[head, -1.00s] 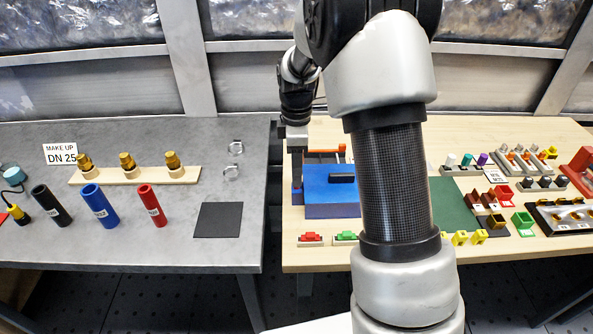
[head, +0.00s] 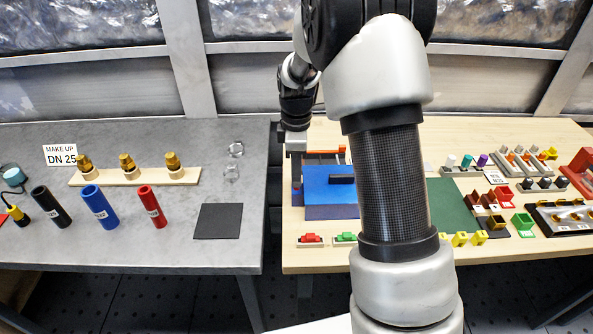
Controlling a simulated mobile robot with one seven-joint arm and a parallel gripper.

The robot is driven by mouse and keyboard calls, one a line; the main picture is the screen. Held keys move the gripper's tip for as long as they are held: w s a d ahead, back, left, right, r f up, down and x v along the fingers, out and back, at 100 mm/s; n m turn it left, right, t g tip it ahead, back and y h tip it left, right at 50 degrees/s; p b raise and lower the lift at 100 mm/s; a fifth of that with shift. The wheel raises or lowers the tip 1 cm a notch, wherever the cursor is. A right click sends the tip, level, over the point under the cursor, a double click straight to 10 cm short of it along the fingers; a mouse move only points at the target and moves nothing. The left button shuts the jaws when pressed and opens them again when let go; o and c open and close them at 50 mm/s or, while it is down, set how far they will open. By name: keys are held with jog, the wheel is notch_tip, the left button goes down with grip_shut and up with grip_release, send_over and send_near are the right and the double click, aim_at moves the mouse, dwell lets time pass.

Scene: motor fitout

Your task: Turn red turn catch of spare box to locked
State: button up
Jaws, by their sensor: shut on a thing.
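A blue box (head: 325,196) with a black handle (head: 341,179) on top sits on the wooden table, partly covered on its right by my arm. My gripper (head: 297,192) points down at the box's left edge, with its jaws shut. What lies between the jaws is too small and hidden to make out. No red catch shows clearly on the box; any catch at that edge is hidden by the gripper.
A red piece (head: 311,239) and a green piece (head: 346,237) lie in front of the box. An orange-red bar (head: 341,153) is behind it. The grey table (head: 130,235) at left holds coloured cylinders. Small bins and fittings crowd the right side.

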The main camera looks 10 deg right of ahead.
jog(key=m, duration=0.4)
jog(key=shift+m, duration=0.3)
jog(key=m, duration=0.4)
jog(key=shift+p, duration=0.4)
jog(key=m, duration=0.4)
jog(key=shift+r+m, duration=0.1)
jog(key=shift+m, duration=0.3)
jog(key=shift+m+p, duration=0.45)
jog(key=shift+m, duration=1.45)
jog(key=o, duration=1.1)
jog(key=shift+c, duration=0.2)
